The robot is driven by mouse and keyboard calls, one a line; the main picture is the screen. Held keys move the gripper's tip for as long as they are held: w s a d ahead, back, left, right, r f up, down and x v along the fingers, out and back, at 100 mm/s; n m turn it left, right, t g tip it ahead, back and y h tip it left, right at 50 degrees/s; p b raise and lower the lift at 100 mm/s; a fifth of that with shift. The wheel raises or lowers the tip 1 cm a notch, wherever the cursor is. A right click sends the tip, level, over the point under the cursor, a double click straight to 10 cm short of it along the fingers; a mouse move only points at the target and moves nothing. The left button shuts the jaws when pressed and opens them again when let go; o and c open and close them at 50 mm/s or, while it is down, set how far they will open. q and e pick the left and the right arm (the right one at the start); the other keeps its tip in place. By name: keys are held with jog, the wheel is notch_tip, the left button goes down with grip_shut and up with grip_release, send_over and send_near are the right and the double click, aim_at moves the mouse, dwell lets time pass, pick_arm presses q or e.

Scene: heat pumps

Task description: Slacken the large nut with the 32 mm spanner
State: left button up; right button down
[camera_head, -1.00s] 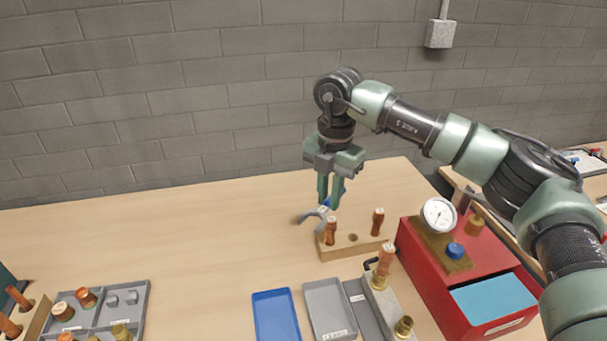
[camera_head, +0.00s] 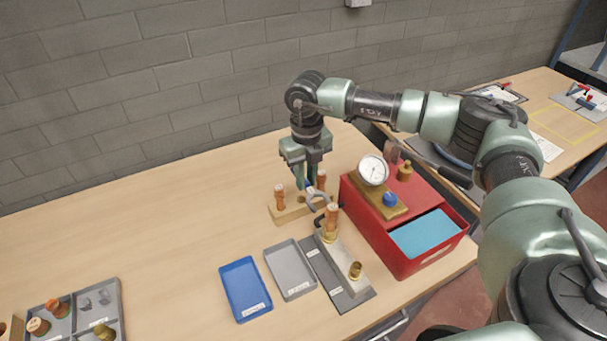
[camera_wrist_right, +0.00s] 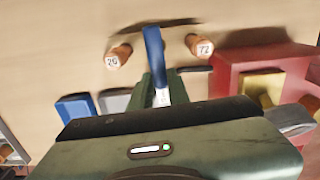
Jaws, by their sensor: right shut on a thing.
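My right gripper (camera_head: 309,182) is shut on the spanner and holds it above the table, at the wooden rack. The spanner (camera_head: 317,198) has a grey open-ended head and a blue handle; the handle (camera_wrist_right: 153,48) shows clearly in the right wrist view, its grey shank between my fingers. No size marking is legible on it. The spanner head is close to the copper pipe (camera_head: 332,212); I cannot tell whether they touch. A brass nut (camera_head: 328,236) sits at the pipe's foot on the grey fixture (camera_head: 347,277). My left gripper is out of view.
The wooden rack (camera_head: 288,215) holds copper-coloured pegs, numbered on top. A red box (camera_head: 377,226) with a gauge (camera_head: 373,170) stands right of the fixture. A blue tray (camera_head: 245,290) and a grey tray (camera_head: 290,270) lie left. The table's left middle is clear.

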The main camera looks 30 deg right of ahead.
aim_at(313, 194)
notch_tip(313, 194, down, 4)
jog(key=shift+f+b, duration=0.1)
jog(key=shift+b, duration=1.05)
jog(key=shift+s+r+p, duration=0.25)
jog(key=shift+s+p, duration=0.1)
jog(key=shift+s, duration=0.9)
jog(key=shift+s, duration=0.2)
jog(key=shift+s, duration=0.4)
jog(key=shift+s, duration=0.25)
jog(key=shift+s+a, duration=0.1)
jog(key=shift+s, duration=0.35)
